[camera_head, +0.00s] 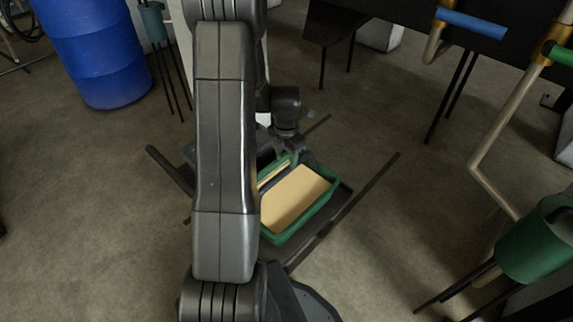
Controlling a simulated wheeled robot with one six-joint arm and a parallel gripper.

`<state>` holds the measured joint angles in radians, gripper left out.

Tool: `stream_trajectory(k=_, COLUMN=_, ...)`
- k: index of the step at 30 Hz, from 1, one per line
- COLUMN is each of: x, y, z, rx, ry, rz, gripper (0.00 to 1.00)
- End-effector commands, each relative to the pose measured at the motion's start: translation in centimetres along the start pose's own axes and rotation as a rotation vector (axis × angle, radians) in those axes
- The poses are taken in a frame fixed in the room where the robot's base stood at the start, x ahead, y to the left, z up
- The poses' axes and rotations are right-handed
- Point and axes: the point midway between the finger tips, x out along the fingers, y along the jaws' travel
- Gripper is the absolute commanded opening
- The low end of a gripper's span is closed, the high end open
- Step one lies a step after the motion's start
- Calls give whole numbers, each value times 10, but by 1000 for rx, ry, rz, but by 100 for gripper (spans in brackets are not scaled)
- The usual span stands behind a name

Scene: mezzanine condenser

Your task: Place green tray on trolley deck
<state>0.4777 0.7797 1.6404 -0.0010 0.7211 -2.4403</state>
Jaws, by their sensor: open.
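The green tray (325,206) is right of my arm in the head view, with flat tan material inside it. It appears to lie on the dark trolley deck (343,196), a low platform with long dark bars at its sides. My gripper (293,157) is at the tray's far rim, with its jaws open. I cannot tell whether a finger touches the rim. My arm hides the tray's left part and much of the deck.
A blue barrel (99,55) stands at the upper left. A green cylinder (538,240) on thin dark legs stands at the lower right, near a bent pipe (503,120) with a green handle. A dark table (400,12) spans the upper right. Floor left of the trolley is clear.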

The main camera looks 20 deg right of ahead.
Motion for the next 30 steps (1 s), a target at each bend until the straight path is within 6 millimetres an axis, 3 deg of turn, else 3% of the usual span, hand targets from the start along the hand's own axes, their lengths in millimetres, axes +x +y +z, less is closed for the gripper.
stream_trajectory(k=3, x=-27, y=0, z=0, rx=0, ry=-2, rz=2, gripper=43)
stream_trajectory(k=9, x=-49, y=0, z=0, rx=0, ry=0, rz=0, gripper=43)
stream_trajectory(k=30, x=-53, y=0, z=0, rx=0, ry=1, rz=-1, gripper=43)
